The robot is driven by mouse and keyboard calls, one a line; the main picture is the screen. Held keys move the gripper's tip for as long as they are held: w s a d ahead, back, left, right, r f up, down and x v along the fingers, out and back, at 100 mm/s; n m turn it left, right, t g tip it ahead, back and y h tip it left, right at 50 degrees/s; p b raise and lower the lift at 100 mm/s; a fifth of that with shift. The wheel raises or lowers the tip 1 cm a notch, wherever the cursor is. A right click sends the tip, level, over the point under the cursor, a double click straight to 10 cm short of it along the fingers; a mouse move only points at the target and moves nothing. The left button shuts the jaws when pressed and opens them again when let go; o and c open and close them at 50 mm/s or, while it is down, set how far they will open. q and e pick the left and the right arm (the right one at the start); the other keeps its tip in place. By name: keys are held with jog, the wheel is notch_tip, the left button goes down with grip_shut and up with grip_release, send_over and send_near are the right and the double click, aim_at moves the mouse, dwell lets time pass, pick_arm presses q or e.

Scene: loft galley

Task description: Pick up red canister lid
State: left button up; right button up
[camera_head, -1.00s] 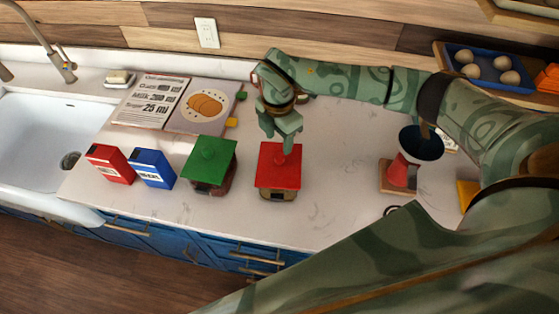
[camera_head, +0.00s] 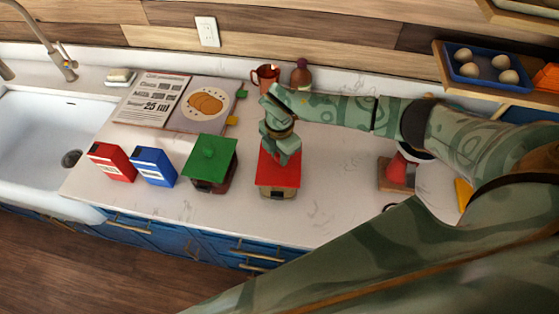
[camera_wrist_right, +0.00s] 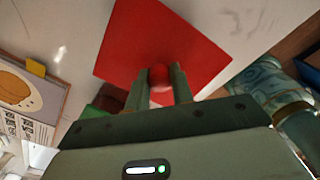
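The red canister lid (camera_head: 279,169) is a flat red square with a small round knob. It sits on its canister (camera_head: 276,193) near the counter's front edge. In the right wrist view the lid (camera_wrist_right: 190,45) lies under the fingertips, and its red knob (camera_wrist_right: 159,75) is between them. My right gripper (camera_head: 280,152) points down over the lid; it also shows in the right wrist view (camera_wrist_right: 160,85). Its fingers are close together against both sides of the knob, so it looks shut on it. My left gripper is not in view.
A green-lidded canister (camera_head: 209,160) stands just left. Blue (camera_head: 153,167) and red (camera_head: 112,162) boxes stand farther left, before the sink (camera_head: 40,145). A red mug (camera_head: 265,77) and brown bottle (camera_head: 301,74) are behind my arm. A red-and-wood stand (camera_head: 397,172) is right.

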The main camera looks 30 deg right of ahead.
jog(key=shift+c, duration=1)
